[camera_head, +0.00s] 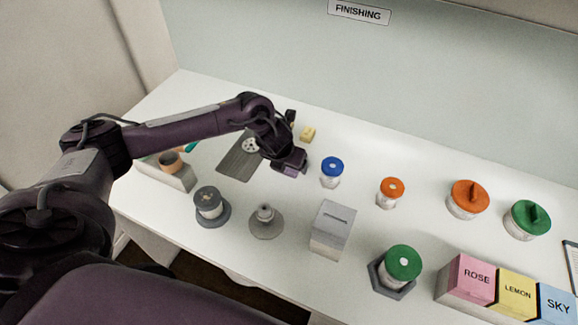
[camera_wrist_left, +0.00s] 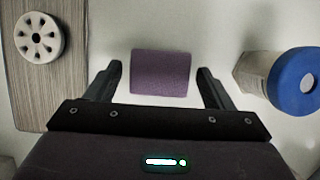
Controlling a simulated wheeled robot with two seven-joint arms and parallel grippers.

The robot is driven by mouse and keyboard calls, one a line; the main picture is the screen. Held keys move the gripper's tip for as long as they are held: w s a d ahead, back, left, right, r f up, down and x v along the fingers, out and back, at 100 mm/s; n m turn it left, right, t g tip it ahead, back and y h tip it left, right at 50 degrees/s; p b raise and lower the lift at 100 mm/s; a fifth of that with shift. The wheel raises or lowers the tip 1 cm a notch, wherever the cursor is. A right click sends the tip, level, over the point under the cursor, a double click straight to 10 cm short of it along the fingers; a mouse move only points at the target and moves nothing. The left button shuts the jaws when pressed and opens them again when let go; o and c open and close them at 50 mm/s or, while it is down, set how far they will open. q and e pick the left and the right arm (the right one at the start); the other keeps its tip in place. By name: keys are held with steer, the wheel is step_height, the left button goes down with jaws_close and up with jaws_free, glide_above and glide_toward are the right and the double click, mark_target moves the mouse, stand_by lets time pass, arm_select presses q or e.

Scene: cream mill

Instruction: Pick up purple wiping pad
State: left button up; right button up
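The purple wiping pad (camera_wrist_left: 160,73) shows in the left wrist view as a small block with a textured face. It lies on the white tabletop between the two fingers of my left gripper (camera_wrist_left: 163,78). The fingers are spread, with a gap on each side of the pad. In the head view my left gripper (camera_head: 290,163) is low over the table, left of the blue-lidded jar; there I cannot tell the pad from the purple gripper body. My right gripper is in neither view.
A blue-lidded jar (camera_head: 332,170) stands close on the right. A grey board (camera_head: 236,163) with a white holed disc (camera_head: 250,146) lies on the left. Jars, a grey box (camera_head: 332,230) and a grey cone (camera_head: 266,222) stand nearby.

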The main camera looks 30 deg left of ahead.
arm_select(q)
steer(key=c, duration=0.8)
steer(key=shift+r, duration=0.15)
step_height(320, 180, up, 20)
steer(key=shift+f+p, duration=0.15)
steer(key=shift+p, duration=1.05)
steer(key=shift+o, duration=1.1)
steer(key=shift+c, duration=0.7)
steer(key=shift+d, duration=0.1)
